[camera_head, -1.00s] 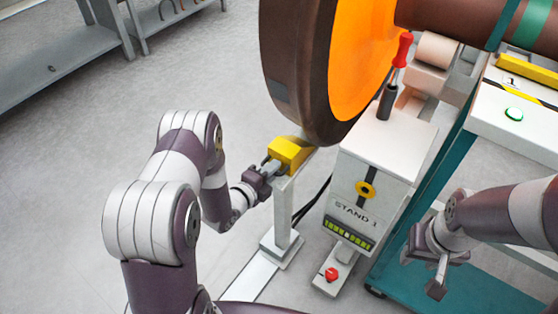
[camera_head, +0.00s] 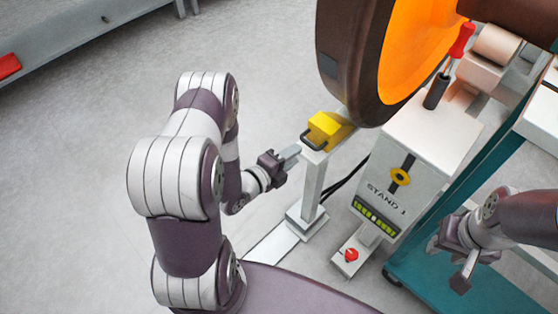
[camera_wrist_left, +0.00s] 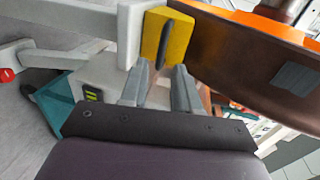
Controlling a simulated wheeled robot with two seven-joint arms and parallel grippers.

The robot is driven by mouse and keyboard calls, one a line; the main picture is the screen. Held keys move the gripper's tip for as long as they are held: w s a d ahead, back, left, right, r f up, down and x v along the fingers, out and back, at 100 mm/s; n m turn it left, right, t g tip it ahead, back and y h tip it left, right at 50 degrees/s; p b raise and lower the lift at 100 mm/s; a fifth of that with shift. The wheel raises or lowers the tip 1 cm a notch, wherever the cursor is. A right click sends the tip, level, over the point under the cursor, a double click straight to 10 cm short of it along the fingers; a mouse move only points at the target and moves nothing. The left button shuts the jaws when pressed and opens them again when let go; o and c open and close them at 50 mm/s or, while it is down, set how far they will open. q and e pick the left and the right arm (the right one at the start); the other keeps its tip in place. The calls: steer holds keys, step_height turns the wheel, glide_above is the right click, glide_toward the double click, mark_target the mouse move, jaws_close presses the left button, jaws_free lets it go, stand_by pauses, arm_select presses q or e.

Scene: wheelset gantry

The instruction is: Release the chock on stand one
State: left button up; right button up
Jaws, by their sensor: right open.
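The yellow chock (camera_head: 330,127) sits on top of a pale post (camera_head: 312,185), against or close to the lower rim of the big wheel (camera_head: 345,60). Its dark loop handle (camera_head: 313,143) faces my left gripper (camera_head: 295,153). The left gripper is open and empty, its fingertips just short of the handle. In the left wrist view the chock (camera_wrist_left: 178,45) lies beyond the two parted fingers (camera_wrist_left: 163,75), with the handle in line with their gap. My right gripper (camera_head: 450,268) is open and empty at the right, in front of the teal cart.
A red button (camera_head: 351,255) sits low in front. The teal cart (camera_head: 460,225) is at the right. Floor on the left is clear.

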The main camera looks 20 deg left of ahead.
arm_select(q)
steer(key=v, duration=0.5)
steer(key=shift+s, duration=0.4)
